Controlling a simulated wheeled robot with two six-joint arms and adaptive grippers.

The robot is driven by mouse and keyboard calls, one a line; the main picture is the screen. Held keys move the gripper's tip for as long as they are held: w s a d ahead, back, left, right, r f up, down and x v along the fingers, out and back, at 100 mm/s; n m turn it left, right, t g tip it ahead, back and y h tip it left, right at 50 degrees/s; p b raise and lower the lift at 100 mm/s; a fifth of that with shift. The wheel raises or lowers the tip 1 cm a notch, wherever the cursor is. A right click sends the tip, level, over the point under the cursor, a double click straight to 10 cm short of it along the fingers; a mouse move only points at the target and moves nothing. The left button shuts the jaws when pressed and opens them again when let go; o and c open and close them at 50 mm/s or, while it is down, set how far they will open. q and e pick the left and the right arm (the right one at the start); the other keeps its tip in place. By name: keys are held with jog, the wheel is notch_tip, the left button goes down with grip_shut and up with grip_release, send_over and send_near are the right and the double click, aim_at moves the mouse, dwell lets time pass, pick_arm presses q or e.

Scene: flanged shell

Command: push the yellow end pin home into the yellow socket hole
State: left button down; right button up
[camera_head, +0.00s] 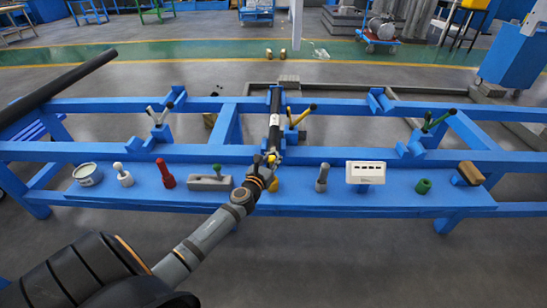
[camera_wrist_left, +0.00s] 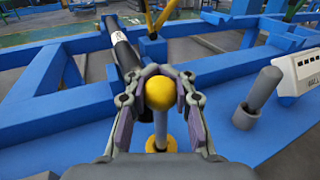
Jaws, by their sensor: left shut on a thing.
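The yellow end pin (camera_wrist_left: 160,93) has a round knob and a paler shaft that runs down toward a yellow collar (camera_wrist_left: 153,145) on the blue shelf. My left gripper (camera_wrist_left: 160,100) is shut on the pin just at the knob, with a finger on each side. In the head view my left gripper (camera_head: 268,163) is over the shelf, and the yellow base (camera_head: 273,184) shows just below it. The socket hole itself is hidden; I cannot tell how deep the shaft sits. My right gripper is not in view.
A black tube (camera_head: 275,110) with a white label lies across the blue frame just behind the gripper. A grey pin (camera_head: 322,178) stands to the right, then a white box (camera_head: 366,172). A grey block (camera_head: 210,182) and red pin (camera_head: 165,175) are to the left. A yellow-handled clamp (camera_head: 300,115) rises behind.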

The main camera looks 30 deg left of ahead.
pick_arm(q)
jog(key=shift+f+b, duration=1.45)
jog(key=shift+f, duration=0.1)
jog(key=c, duration=1.2)
grip_release()
jog(key=shift+o, duration=0.8)
jog(key=shift+f, duration=0.1)
jog(key=shift+s, duration=0.1)
jog(key=s+d, duration=0.2)
jog(key=s, duration=0.9)
jog(key=shift+s+r, duration=0.35)
jog(key=shift+r, duration=0.05)
